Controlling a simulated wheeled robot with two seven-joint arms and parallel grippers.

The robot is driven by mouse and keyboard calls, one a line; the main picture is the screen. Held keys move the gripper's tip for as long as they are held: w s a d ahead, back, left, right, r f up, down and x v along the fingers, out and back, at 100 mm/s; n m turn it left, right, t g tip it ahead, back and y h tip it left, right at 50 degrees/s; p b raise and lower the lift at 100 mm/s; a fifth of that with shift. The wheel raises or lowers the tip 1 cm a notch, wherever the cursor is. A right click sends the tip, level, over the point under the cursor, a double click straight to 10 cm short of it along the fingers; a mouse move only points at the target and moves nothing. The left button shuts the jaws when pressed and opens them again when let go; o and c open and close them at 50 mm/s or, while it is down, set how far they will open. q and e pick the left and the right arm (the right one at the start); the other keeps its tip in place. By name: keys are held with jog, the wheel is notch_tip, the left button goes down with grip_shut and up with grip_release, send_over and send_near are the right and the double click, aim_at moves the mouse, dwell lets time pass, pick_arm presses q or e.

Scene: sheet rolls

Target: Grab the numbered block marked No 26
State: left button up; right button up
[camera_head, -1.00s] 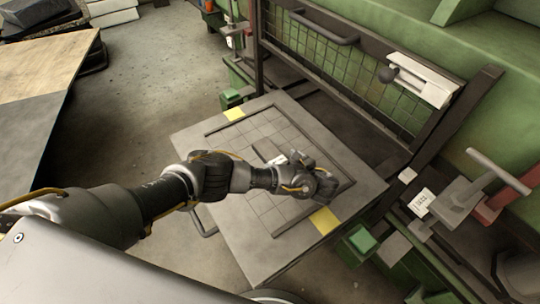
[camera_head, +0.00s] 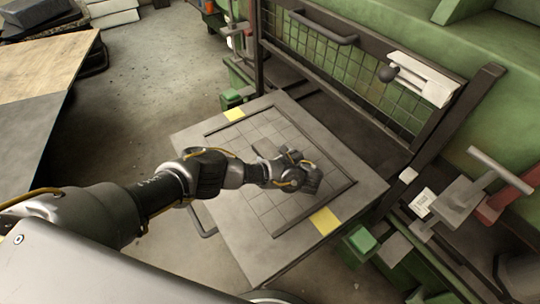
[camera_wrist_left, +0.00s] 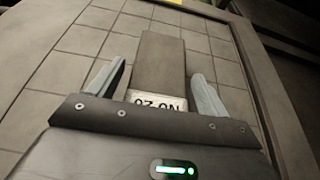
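The grey block (camera_wrist_left: 160,65) lies on the gridded plate in the left wrist view. Its white label (camera_wrist_left: 157,101) appears upside down, reads as No 26, and is partly covered by my gripper body. My left gripper (camera_wrist_left: 156,88) is open, with one finger on each side of the block and a visible gap to each. In the head view my left gripper (camera_head: 300,177) is over the middle of the plate and largely hides the block.
The gridded plate (camera_head: 215,140) has raised dark edging and yellow patches. A green machine with a mesh guard (camera_head: 345,65) and handle stands behind it. A clamp with a T-handle (camera_head: 475,185) is at the right. A wooden-topped table (camera_head: 45,70) is at the far left.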

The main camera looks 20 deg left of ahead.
pick_arm(q)
jog(key=c, duration=1.1)
